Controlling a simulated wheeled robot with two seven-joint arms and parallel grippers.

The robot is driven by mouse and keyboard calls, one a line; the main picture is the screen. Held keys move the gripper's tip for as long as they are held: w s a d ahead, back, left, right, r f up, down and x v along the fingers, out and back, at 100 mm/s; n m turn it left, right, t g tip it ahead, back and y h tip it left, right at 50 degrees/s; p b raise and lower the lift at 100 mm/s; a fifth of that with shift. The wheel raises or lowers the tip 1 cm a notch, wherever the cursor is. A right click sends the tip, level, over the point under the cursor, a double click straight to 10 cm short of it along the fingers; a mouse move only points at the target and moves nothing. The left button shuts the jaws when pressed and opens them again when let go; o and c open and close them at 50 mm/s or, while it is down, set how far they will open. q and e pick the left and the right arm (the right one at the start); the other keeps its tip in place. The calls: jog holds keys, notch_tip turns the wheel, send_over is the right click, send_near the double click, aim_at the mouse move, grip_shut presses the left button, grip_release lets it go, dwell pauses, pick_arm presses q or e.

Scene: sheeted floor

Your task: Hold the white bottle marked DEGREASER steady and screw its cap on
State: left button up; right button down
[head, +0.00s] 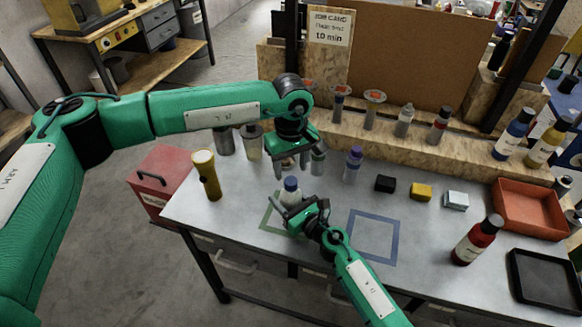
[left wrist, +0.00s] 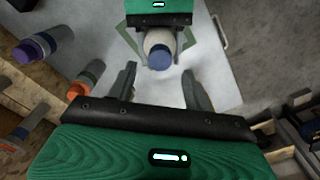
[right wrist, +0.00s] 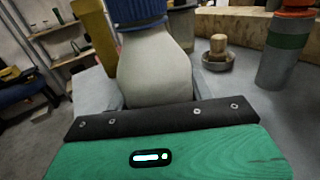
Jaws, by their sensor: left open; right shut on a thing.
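The white bottle (head: 291,197) stands upright at the green square outline on the table, with a blue cap (head: 291,184) at its top. My right gripper (head: 292,206) is shut around its body. In the right wrist view the white body (right wrist: 157,72) fills the space between the fingers, under the blue cap (right wrist: 135,10). My left gripper (head: 291,169) is open and empty, pointing down above the cap. In the left wrist view the blue cap (left wrist: 160,57) lies between and beyond the open fingers, apart from them. The label is not readable, and I cannot tell how tightly the cap sits.
A yellow cylinder (head: 206,177) and a purple-capped bottle (head: 352,166) stand on either side. Small blocks, including a yellow one (head: 420,191), lie to the right. A red bottle (head: 474,243), a red tray (head: 500,205) and a black tray (head: 545,302) are farther right. The blue outline (head: 372,258) is empty.

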aim_at(291, 181)
pick_arm(q)
jog(key=n, duration=0.5)
jog(key=shift+d+r+n, duration=0.1)
jog(key=shift+r+n, duration=0.2)
jog(key=shift+r, duration=0.1)
jog(key=n, duration=0.3)
jog(key=r+n, duration=0.1)
jog(key=n, duration=0.7)
jog(key=shift+r, duration=0.35)
jog(key=n, duration=0.3)
jog(key=r+n, duration=0.1)
jog(key=n, duration=0.2)
jog(key=shift+f, duration=0.15)
jog(key=shift+f, duration=3.9)
